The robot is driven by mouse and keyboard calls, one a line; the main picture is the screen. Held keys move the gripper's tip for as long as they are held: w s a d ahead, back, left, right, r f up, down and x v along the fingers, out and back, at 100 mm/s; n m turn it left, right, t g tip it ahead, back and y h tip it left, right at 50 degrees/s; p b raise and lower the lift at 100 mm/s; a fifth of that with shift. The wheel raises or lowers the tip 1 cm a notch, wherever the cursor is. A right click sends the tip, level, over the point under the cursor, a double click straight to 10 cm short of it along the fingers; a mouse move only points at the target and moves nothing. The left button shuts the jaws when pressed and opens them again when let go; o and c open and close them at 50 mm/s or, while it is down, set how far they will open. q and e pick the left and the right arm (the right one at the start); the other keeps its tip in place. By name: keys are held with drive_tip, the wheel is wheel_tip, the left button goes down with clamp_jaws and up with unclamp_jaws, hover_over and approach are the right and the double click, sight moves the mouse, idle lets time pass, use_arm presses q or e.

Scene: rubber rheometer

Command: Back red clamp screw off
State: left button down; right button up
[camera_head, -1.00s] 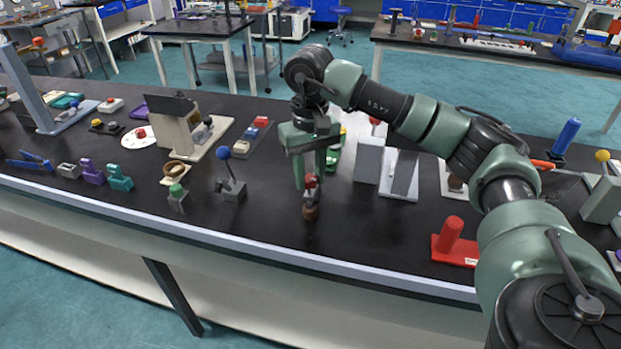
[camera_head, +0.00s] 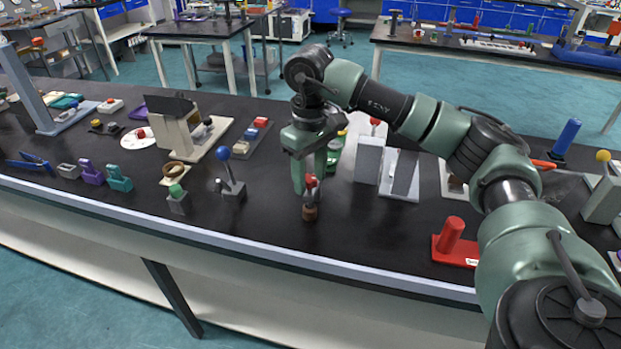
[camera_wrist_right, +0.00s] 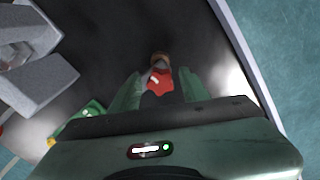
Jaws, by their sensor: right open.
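The red clamp screw (camera_head: 311,183) has a red star-shaped knob and stands upright over a small brown base (camera_head: 309,213) near the front of the black bench. My right gripper (camera_head: 310,178) points down at the knob, with its green fingers around it. In the right wrist view the red knob (camera_wrist_right: 160,82) sits between the two spread fingers, with gaps beside it. The right gripper is open. My left gripper is not in view.
A lever with a blue ball (camera_head: 223,153) and a green-knobbed block (camera_head: 177,190) stand to the left. Grey blocks (camera_head: 368,160) stand behind on the right. A red cylinder on a red base (camera_head: 452,235) stands at front right. The bench directly around the screw is clear.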

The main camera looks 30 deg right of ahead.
drive_tip(key=m, duration=0.4)
drive_tip(key=shift+m, duration=0.3)
drive_tip(key=m+p, duration=0.1)
drive_tip(key=m, duration=0.3)
drive_tip(key=shift+m, duration=0.3)
drive_tip(key=m, duration=0.4)
drive_tip(key=shift+m+p, duration=0.3)
drive_tip(key=m, duration=0.4)
drive_tip(key=shift+m+p, duration=0.3)
clamp_jaws()
drive_tip(key=n, duration=0.4)
drive_tip(key=shift+n+b, duration=0.35)
drive_tip(key=shift+n, duration=0.05)
